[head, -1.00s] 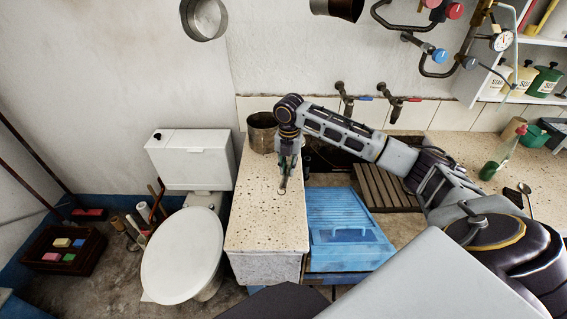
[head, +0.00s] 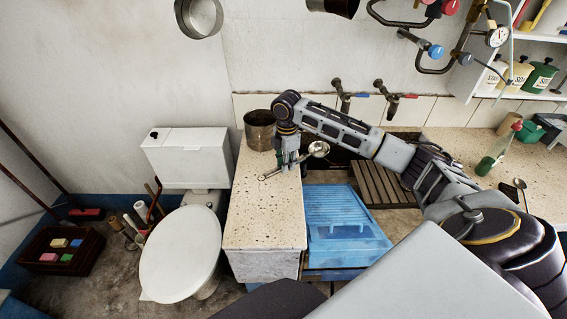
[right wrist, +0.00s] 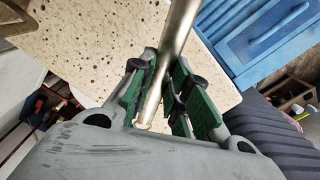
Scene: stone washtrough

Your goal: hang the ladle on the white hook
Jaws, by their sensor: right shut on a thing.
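My right gripper (head: 287,167) is shut on the handle of a metal ladle (head: 319,149) above the speckled stone counter (head: 262,215). The ladle's bowl sticks out to the right of the gripper and its handle end points to the lower left. In the right wrist view, the green finger pads of the gripper (right wrist: 160,98) close around the shiny handle (right wrist: 175,45); the bowl does not show there. I cannot make out a white hook in either view. My left gripper is not in view.
A metal pot (head: 259,130) stands behind the gripper on the counter. A blue ribbed tray (head: 345,235) lies to the right. Taps (head: 392,103) and hanging pans (head: 199,17) are on the wall. A toilet (head: 180,254) stands at the left. A green bottle (head: 497,155) stands on the right counter.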

